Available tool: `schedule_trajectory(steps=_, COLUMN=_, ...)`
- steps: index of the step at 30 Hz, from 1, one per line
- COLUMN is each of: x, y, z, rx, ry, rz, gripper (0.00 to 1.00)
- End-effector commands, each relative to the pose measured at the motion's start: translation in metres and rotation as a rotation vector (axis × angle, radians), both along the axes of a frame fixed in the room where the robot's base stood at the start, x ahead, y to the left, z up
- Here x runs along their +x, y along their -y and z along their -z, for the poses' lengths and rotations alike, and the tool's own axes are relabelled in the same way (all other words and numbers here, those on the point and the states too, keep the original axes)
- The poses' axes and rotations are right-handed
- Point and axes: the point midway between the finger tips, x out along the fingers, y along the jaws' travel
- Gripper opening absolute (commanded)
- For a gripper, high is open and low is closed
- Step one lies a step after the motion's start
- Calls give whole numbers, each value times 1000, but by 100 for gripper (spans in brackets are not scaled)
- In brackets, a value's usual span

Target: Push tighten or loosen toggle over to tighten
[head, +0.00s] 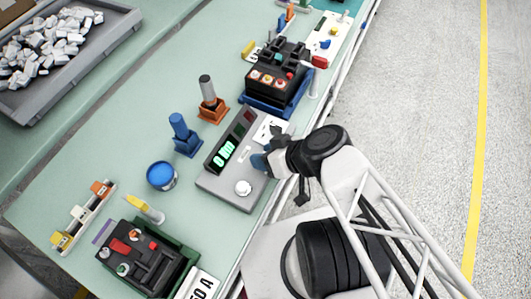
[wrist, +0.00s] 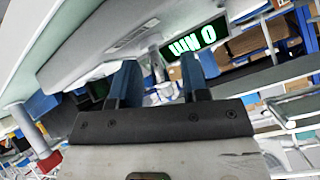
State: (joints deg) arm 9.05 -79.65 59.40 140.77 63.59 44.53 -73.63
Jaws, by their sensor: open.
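A grey tester box (head: 232,188) lies on the green bench, with a lit green display (head: 224,152) and a white round knob (head: 243,187). A white panel with dark marks (head: 268,130) is at its far right end. I cannot make out the tighten or loosen toggle for certain; my gripper hides part of the box. My gripper (head: 259,162) is over the box's right edge, its blue fingers pointing at the box. In the wrist view the two fingers (wrist: 160,88) stand apart with nothing held between them. The display (wrist: 195,40) shows beyond them. I cannot tell whether they touch the box.
A blue driver (head: 184,135) and a grey driver (head: 209,98) stand in holders left of the box, near a blue pot (head: 161,175). A black breaker (head: 277,70) in a blue tray is behind; another breaker (head: 145,262) is in front. A bin of white pieces (head: 60,50) is far left.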

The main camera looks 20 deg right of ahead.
Motion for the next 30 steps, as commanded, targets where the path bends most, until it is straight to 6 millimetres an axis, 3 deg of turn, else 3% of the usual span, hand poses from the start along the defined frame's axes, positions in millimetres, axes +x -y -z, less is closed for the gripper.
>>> schedule_trajectory(steps=30, x=-16, y=17, z=-19, rx=0, ry=1, rz=2, gripper=42)
